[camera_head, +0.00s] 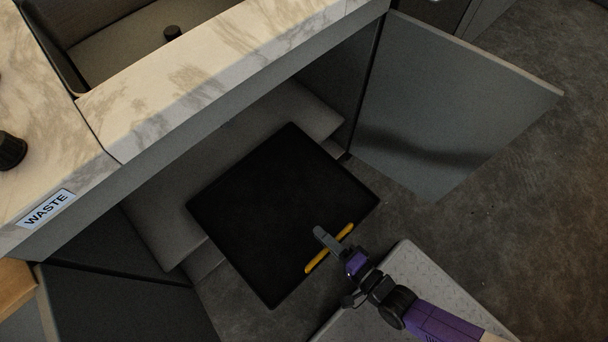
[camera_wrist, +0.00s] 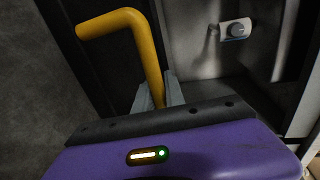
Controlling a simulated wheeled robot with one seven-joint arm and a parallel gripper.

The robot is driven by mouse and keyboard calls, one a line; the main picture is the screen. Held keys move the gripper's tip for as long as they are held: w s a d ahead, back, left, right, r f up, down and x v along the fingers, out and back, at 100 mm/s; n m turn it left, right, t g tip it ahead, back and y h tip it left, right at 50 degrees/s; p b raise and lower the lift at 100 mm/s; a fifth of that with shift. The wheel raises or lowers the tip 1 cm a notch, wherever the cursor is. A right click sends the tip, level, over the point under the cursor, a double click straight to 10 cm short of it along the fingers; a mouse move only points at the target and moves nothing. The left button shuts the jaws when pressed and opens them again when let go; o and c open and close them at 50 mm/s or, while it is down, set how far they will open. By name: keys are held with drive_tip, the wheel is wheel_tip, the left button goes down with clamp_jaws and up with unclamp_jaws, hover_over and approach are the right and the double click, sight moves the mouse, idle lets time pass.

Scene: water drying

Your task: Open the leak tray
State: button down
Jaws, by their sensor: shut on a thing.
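The leak tray (camera_head: 270,205) is a flat black square under the counter, inside the open cabinet. It sticks out past the cabinet's front edge over the floor. Its yellow handle (camera_head: 314,262) is on the near right edge. My gripper (camera_head: 325,238) is shut on the handle near its middle. In the wrist view the yellow handle (camera_wrist: 150,65) runs down between the fingers of my gripper (camera_wrist: 158,98); part of it is hidden there.
The right cabinet door (camera_head: 445,105) stands open. A left door (camera_head: 125,300) also shows at the lower left. The marble counter (camera_head: 210,75) with a sink overhangs the cabinet. A white knob fitting (camera_wrist: 236,29) shows in the wrist view. Bare floor (camera_head: 530,210) lies at the right.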

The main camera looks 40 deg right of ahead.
drive_tip(key=shift+s, duration=2)
drive_tip(key=c, duration=1.4)
unclamp_jaws()
drive_tip(key=s+r, duration=0.1)
drive_tip(key=s, duration=0.6)
drive_tip(key=shift+s+r+p, duration=0.25)
drive_tip(key=shift+s+p, duration=0.05)
